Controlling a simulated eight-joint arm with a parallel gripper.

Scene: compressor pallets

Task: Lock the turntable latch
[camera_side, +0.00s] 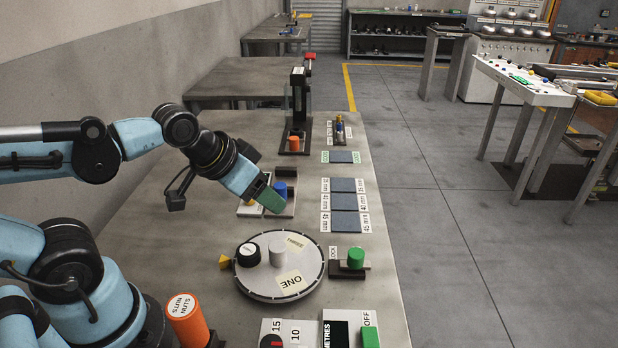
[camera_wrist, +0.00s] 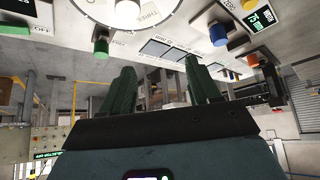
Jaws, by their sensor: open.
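The round grey turntable (camera_side: 262,287) lies flat on the bench, with labels THREE and ONE, a grey central hub and a black knob on top. The latch, a green knob (camera_side: 356,257) on a dark base, stands at the turntable's right edge beside a LOCK label. In the wrist view the green knob (camera_wrist: 101,46) and part of the turntable (camera_wrist: 175,10) show at the top. My gripper (camera_side: 272,203) is open and empty, its green fingers behind the turntable and well away from the latch. Its fingers also show in the wrist view (camera_wrist: 160,64).
A blue knob (camera_side: 280,187) stands right by my gripper; I cannot tell whether they touch. A yellow pointer (camera_side: 225,261) sits at the turntable's left. An orange NUTS container (camera_side: 187,318) is front left. Blue pads (camera_side: 343,202) lie flat along the right side.

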